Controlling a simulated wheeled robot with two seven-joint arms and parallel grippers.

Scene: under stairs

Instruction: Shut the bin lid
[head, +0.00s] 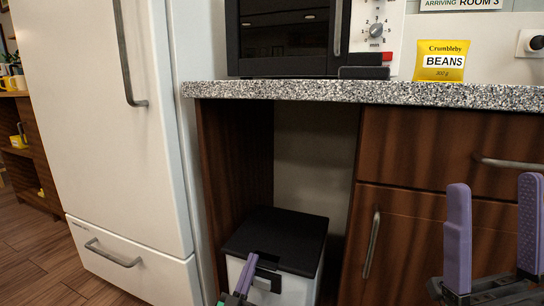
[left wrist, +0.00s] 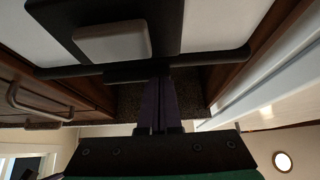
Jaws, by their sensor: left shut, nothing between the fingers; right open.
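The bin (head: 299,288) is a white box in the recess under the counter, low in the head view. Its black lid (head: 275,238) lies flat across the top; I cannot tell whether a small gap is left. A dark tab with a pale pad (head: 263,284) is on its front. My left gripper (head: 250,260) is shut and empty, its purple fingertips at the lid's front edge beside the tab. In the left wrist view the shut fingers (left wrist: 160,82) reach the dark lid rim (left wrist: 205,59); contact is unclear. My right gripper (head: 492,230) is open and empty before the drawers.
A wooden side panel (head: 236,160) and drawer cabinet (head: 440,220) flank the recess. The granite counter (head: 330,91) overhangs it, carrying a microwave (head: 290,35) and a yellow beans packet (head: 441,61). A white fridge (head: 100,130) stands left. Free space is above the lid.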

